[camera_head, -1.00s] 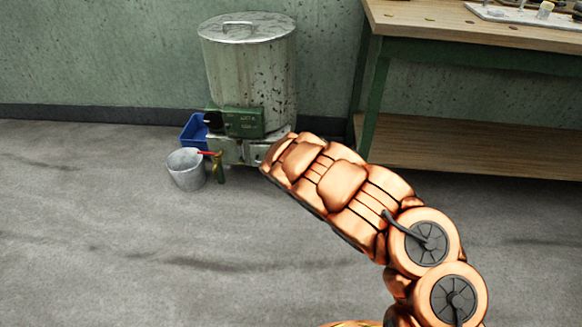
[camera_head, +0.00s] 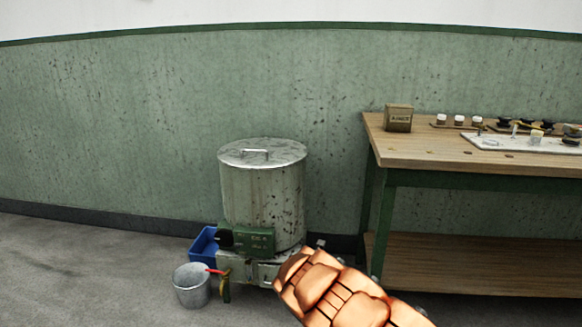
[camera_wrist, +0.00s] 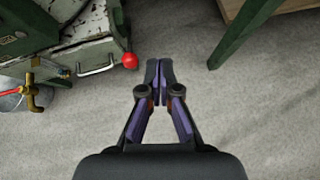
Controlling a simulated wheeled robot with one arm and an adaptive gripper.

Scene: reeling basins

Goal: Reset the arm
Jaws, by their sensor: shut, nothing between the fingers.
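My gripper (camera_wrist: 158,78) shows in the wrist view, pointing away over bare grey floor. Its two dark fingers meet at the tips, and nothing is between them. In the head view my copper-coloured arm enters from the bottom and reaches up to the left, in front of the base of the lidded boiler (camera_head: 262,195). The gripper itself is hidden there. In the wrist view, a red ball knob (camera_wrist: 130,61) on the boiler's base lies to the left of the fingertips, apart from them.
A grey bucket (camera_head: 191,287) and a blue bin (camera_head: 205,244) stand left of the boiler. A workbench (camera_head: 440,159) with a small box (camera_head: 398,118) and several jars is at the right; its green leg (camera_wrist: 238,38) is near my gripper. Floor (camera_wrist: 235,125) around my gripper is clear.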

